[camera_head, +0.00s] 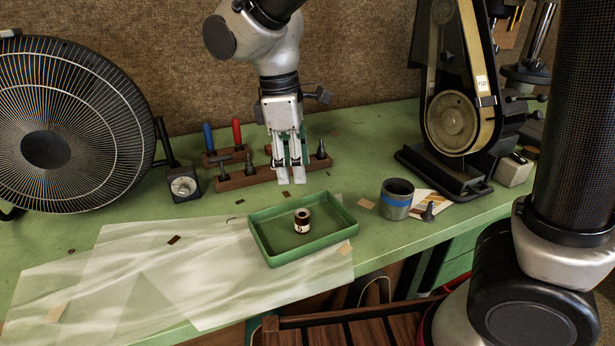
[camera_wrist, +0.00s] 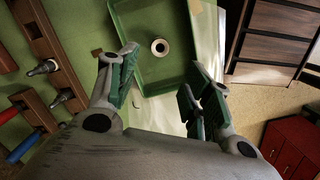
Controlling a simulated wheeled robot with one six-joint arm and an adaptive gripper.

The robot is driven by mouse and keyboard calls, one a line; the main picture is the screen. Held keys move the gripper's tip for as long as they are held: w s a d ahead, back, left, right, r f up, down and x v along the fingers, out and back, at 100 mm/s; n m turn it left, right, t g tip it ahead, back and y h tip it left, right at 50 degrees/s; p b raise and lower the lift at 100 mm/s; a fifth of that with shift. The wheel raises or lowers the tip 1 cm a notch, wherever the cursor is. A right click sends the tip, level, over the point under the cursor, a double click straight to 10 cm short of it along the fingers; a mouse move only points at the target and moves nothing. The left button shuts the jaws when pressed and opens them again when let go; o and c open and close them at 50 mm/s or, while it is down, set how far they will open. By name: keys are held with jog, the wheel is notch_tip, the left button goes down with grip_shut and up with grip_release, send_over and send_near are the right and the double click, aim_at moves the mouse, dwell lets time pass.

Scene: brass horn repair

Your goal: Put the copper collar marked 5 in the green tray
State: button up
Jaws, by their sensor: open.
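The copper collar (camera_head: 302,221) is a small dark brown ring with a pale label band bearing a dark mark, which I cannot read for certain. It stands upright inside the green tray (camera_head: 272,259), resting on the tray floor near its middle. In the wrist view the collar (camera_wrist: 160,47) shows from above as a pale ring with a dark hole, in the tray (camera_wrist: 124,32). My gripper (camera_head: 292,181) is above the bench behind the tray, pointing down. In the wrist view its fingers (camera_wrist: 160,78) are spread apart with nothing between them, clear of the collar.
A grey cup with a blue band (camera_head: 396,203) is right of the tray. A large fan (camera_head: 60,130) is at left, a belt sander (camera_head: 455,125) at right. Translucent sheets (camera_head: 180,270) cover the front left bench.

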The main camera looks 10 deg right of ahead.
jog(key=w+d+r+m+t+y, duration=0.1)
jog(key=d+r+m, duration=0.3)
jog(key=d, duration=0.8)
jog(key=s+d+m+t, duration=0.1)
jog(key=s+d+m, duration=0.2)
jog(key=d, duration=0.3)
jog(key=s+d+r+m+t, duration=0.1)
jog(key=s+d+m, duration=0.3)
jog(key=d, duration=0.3)
jog(key=s+d+r+m+t, duration=0.1)
jog(key=s+d+m, duration=0.3)
jog(key=d, duration=0.3)
jog(key=shift+s+r+m+t, duration=0.2)
jog(key=shift+m+t, duration=0.1)
jog(key=shift+t, duration=0.1)
jog(key=shift+d, duration=0.1)
